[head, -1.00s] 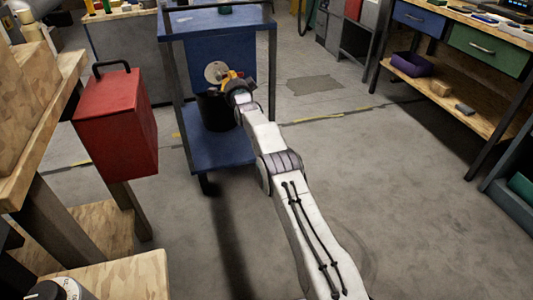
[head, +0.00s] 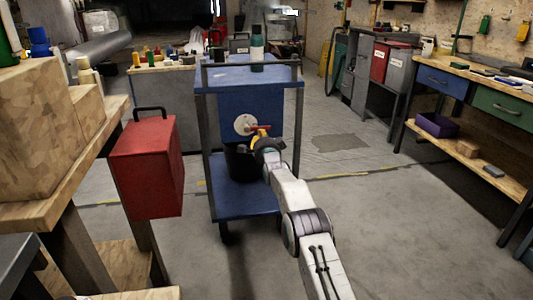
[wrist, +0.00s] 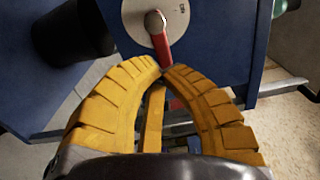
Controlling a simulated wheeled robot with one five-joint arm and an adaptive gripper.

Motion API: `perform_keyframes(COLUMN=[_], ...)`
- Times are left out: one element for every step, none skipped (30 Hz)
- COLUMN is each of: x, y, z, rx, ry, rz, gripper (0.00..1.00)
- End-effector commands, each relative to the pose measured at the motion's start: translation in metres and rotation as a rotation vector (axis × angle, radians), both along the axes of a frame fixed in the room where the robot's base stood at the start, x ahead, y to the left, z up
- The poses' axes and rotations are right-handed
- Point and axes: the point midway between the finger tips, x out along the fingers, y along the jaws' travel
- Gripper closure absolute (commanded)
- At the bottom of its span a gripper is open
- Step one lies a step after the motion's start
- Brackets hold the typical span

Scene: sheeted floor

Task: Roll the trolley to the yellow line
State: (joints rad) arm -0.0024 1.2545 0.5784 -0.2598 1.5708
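The blue trolley (head: 247,204) stands upright in the head view, with two shelves, dark legs and a rail on top. Its front panel carries a round pale plate (head: 245,125) with a red handle (head: 261,128). The worn yellow line (head: 343,175) crosses the floor on both sides of the trolley; the trolley hides its middle. My gripper (wrist: 167,69) has curved yellow fingers. Their tips nearly meet at the lower end of the red handle, which also shows in the wrist view (wrist: 160,42), and appear closed on it. The exact contact is hard to see.
A red box (head: 147,170) hangs at a wooden bench on the left, close to the trolley. A black bin (head: 240,162) and a bottle (head: 257,53) ride on the trolley. A workbench (head: 470,143) stands at right. The floor between is clear.

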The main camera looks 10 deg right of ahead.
Motion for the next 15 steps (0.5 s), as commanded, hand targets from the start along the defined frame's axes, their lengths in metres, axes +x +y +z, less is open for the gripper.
perform_keyframes(x=[-0.001,-0.002,-0.003,-0.004,-0.005,-0.007,-0.008,-0.009,-0.012,-0.013,-0.015,-0.018,-0.019,-0.021,-0.024], y=[0.0,0.0,0.0,0.0,0.0,0.0,0.0,0.0,0.0,0.0,0.0,0.0,0.0,0.0,0.0], z=[0.002,0.002,0.002,0.002,0.002,0.002,0.002,0.001,0.002,0.002,0.001,0.002,0.001,0.002,0.002], rx=[0.0,0.0,0.0,0.0,0.0,0.0,0.0,0.0,0.0,0.0,0.0,0.0,0.0,0.0,0.0], ry=[-0.001,-0.002,-0.002,-0.002,-0.001,-0.002,-0.002,0.0,-0.002,-0.002,0.0,-0.002,-0.001,-0.001,-0.001], rz=[0.0,0.0,0.0,0.0,0.0,0.0,0.0,0.0,0.0,0.0,0.0,0.0,0.0,0.0,0.0], gripper=[1.0,1.0,1.0,1.0,1.0,1.0,1.0,1.0,1.0,1.0,1.0,1.0,1.0,1.0,1.0])
